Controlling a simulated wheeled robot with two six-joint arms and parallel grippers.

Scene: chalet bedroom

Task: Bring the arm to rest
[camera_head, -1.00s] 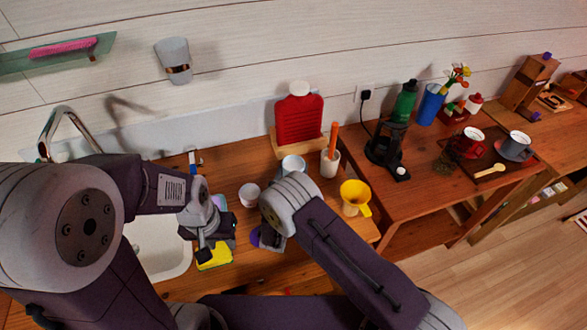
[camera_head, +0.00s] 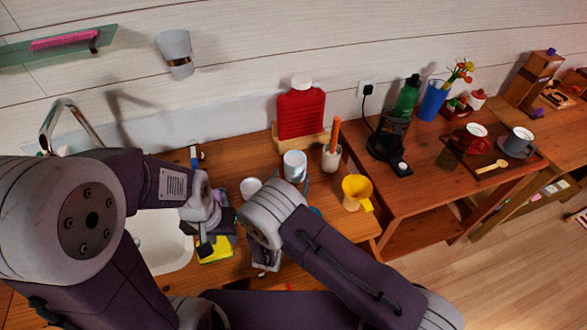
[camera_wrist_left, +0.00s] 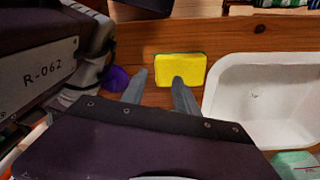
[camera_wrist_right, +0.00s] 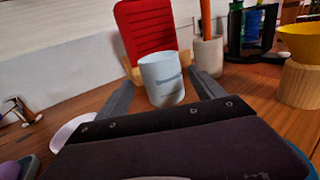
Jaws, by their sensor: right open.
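My left gripper (camera_head: 212,238) is low over the counter beside the sink. In the left wrist view its fingers (camera_wrist_left: 160,76) are apart, with a yellow sponge (camera_wrist_left: 180,69) beyond them and nothing visibly held. My right gripper is mostly hidden behind its own wrist in the head view. In the right wrist view its fingers (camera_wrist_right: 162,80) are apart and point at a white cup (camera_wrist_right: 162,80), which shows between them. The cup (camera_head: 295,166) stands upright on the counter; I cannot tell whether a finger touches it.
A white bowl (camera_head: 251,187), a holder with an orange-handled tool (camera_head: 332,157), a yellow funnel (camera_head: 355,190) and a red bottle (camera_head: 300,112) stand near the right gripper. The sink (camera_head: 160,243) is at left. A lower table at right holds a coffee maker (camera_head: 387,143) and mugs.

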